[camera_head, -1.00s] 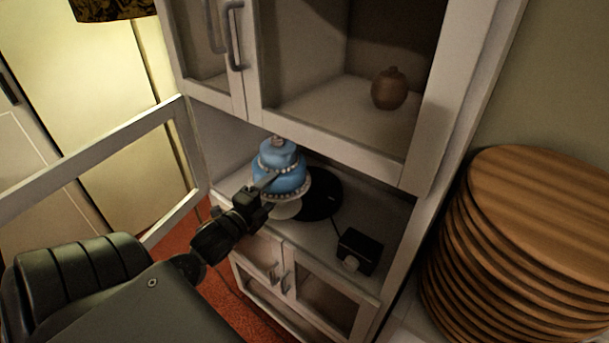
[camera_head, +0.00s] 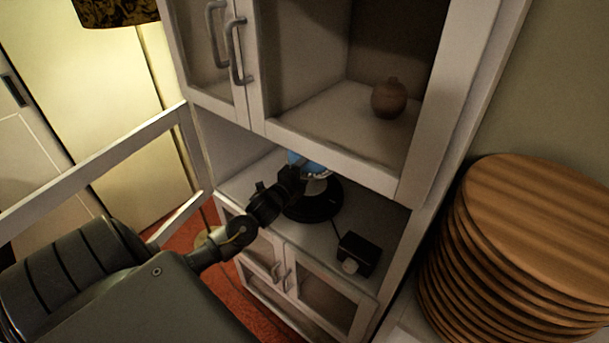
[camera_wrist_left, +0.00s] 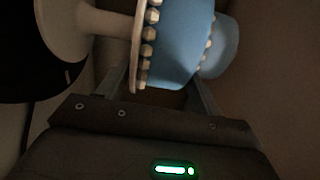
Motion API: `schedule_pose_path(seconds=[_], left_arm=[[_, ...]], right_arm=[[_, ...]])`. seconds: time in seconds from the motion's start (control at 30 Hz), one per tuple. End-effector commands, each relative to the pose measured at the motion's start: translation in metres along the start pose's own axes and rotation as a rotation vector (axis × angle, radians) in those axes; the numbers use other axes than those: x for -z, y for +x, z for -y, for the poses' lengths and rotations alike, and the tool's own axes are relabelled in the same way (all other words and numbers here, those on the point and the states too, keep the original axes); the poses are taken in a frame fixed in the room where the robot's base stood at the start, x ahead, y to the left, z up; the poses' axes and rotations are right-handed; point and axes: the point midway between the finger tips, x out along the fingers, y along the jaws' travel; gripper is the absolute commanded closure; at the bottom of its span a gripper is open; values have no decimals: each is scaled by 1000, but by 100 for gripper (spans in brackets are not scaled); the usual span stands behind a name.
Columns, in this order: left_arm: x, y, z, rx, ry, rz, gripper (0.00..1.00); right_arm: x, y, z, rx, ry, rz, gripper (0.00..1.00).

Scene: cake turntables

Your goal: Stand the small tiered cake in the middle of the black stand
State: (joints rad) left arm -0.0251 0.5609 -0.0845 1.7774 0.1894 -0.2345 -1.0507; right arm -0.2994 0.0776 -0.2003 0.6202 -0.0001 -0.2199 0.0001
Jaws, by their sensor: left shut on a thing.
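The small tiered cake (camera_head: 318,170) is blue with white beading and has a white pedestal foot. Its upper part is hidden behind the cabinet's upper section. The black stand (camera_head: 322,208) is a round disc on the cabinet shelf. The cake's foot appears over the disc; I cannot tell whether it touches. My left gripper (camera_head: 299,176) is shut on the cake, reaching in from the left. In the left wrist view the blue tiers (camera_wrist_left: 180,45) lie between and beyond the fingers (camera_wrist_left: 160,95), with the foot (camera_wrist_left: 85,30) towards the black disc (camera_wrist_left: 18,55). My right gripper is not in view.
A small black box (camera_head: 357,254) with a cable sits on the shelf, right of the stand. The upper cabinet edge (camera_head: 330,158) hangs over the shelf. An open glass-framed door (camera_head: 95,165) is at the left. Stacked wooden discs (camera_head: 540,215) stand at the right.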

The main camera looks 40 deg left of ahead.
Motion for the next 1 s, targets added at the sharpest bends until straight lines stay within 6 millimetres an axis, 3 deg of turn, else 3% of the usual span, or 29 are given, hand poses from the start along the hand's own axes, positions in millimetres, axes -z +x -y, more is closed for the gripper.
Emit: schedule_pose_path(seconds=[0.2, 0.57, 0.6, 0.73, 1.0], left_arm=[[0, 0, -18, 5, 0, 2, 79], [0, 0, -22, 6, 0, 1, 79], [0, -1, -24, 0, 0, 1, 31], [0, -1, -24, 0, 0, 1, 14], [0, -1, -23, 0, 0, 1, 13]], right_arm=[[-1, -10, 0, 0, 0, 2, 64], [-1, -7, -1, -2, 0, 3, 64], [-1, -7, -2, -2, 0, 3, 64], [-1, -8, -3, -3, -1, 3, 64], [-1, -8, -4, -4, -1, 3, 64]])
